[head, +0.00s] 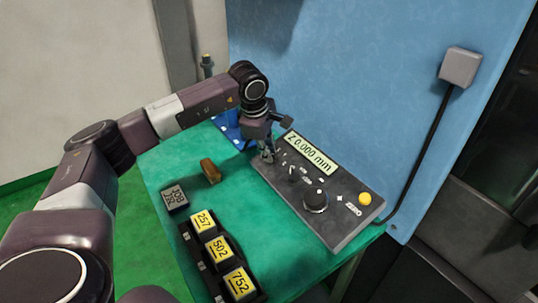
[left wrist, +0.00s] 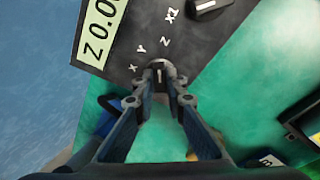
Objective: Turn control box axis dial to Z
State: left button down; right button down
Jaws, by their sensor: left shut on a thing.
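The dark grey control box (head: 345,222) lies on the green table, and its display (head: 310,153) reads "Z 0.000 mm". My left gripper (head: 267,156) is at the box's left end, pointing down. In the left wrist view my left gripper (left wrist: 160,85) is shut on the small dark axis dial (left wrist: 158,73), between its fingertips. The dial's white mark points roughly up in that view, toward the Z (left wrist: 165,41); the X and Y letters lie to its left. The gripper hides most of the dial in the head view. My right gripper is not in view.
A smaller knob (head: 293,175), a large round knob (head: 316,200) and a yellow button (head: 364,199) sit on the box. A black rack (head: 224,267) with yellow numbered blocks, a grey block (head: 174,198) and a brown piece (head: 211,171) are on the table. A blue wall stands behind.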

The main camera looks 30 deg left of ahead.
pick_arm(q)
jog(key=shift+m+b, duration=0.35)
jog(key=shift+m, duration=0.65)
jog(key=shift+r, duration=0.1)
jog(key=c, duration=2)
grip_release()
jog(key=shift+o, duration=0.2)
jog(key=v, duration=1.2)
jog(key=shift+s, duration=0.15)
